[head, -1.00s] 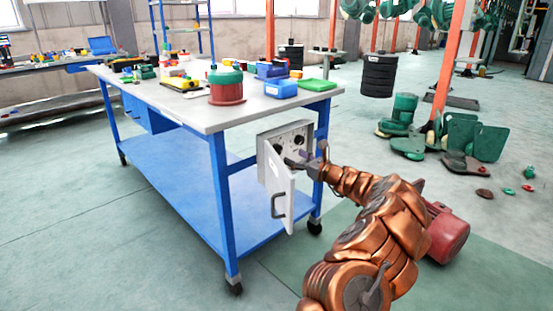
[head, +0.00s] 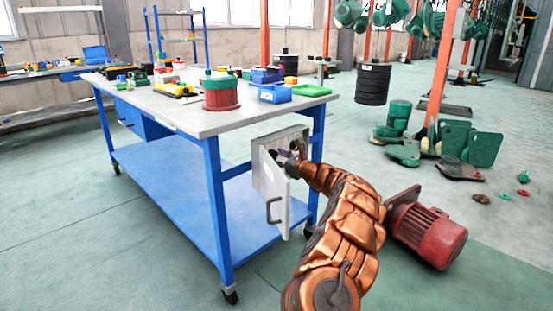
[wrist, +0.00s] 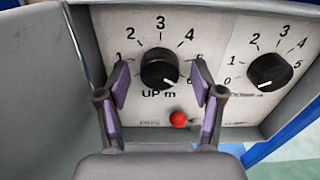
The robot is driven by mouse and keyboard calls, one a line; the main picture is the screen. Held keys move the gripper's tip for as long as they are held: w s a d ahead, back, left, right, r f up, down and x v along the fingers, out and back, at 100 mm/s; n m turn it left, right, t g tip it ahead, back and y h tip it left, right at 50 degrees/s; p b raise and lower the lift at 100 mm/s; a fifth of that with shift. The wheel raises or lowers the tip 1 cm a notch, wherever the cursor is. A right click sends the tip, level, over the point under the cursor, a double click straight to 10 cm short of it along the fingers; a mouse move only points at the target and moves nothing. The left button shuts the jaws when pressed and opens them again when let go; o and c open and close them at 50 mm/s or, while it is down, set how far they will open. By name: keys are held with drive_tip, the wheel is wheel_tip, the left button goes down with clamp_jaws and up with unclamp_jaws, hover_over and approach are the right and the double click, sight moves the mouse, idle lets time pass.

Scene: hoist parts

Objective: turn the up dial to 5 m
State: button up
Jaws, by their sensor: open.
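The up dial (wrist: 159,68) is a black round knob above the print "UP m" in the wrist view. A white mark on its lower right edge points roughly toward the 6; the 5 is hidden behind the right finger. My gripper (wrist: 161,76) is open, with one purple-padded finger on each side of the dial and a gap on both sides. In the head view my gripper (head: 291,163) is at the front of the grey control box (head: 267,140), partly hidden by its open door.
A second dial (wrist: 270,70) sits to the right, its mark near 0. A red button (wrist: 178,119) is below the up dial. The open door (head: 272,196) stands left of my arm. The box hangs beneath the workbench top (head: 190,112). A red motor (head: 428,232) lies on the floor.

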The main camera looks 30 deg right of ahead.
drive_tip(key=shift+c, duration=0.3)
drive_tip(key=c, duration=1.1)
drive_tip(key=shift+n, duration=0.4)
drive_tip(key=shift+a+f+n+b, duration=0.1)
drive_tip(key=shift+n+b, duration=0.7)
drive_tip(key=shift+n, duration=0.2)
drive_tip(key=n+b, duration=0.2)
drive_tip(key=n, duration=0.1)
drive_tip(key=shift+n, duration=0.3)
drive_tip(key=shift+n+b, duration=0.55)
drive_tip(key=shift+n, duration=0.15)
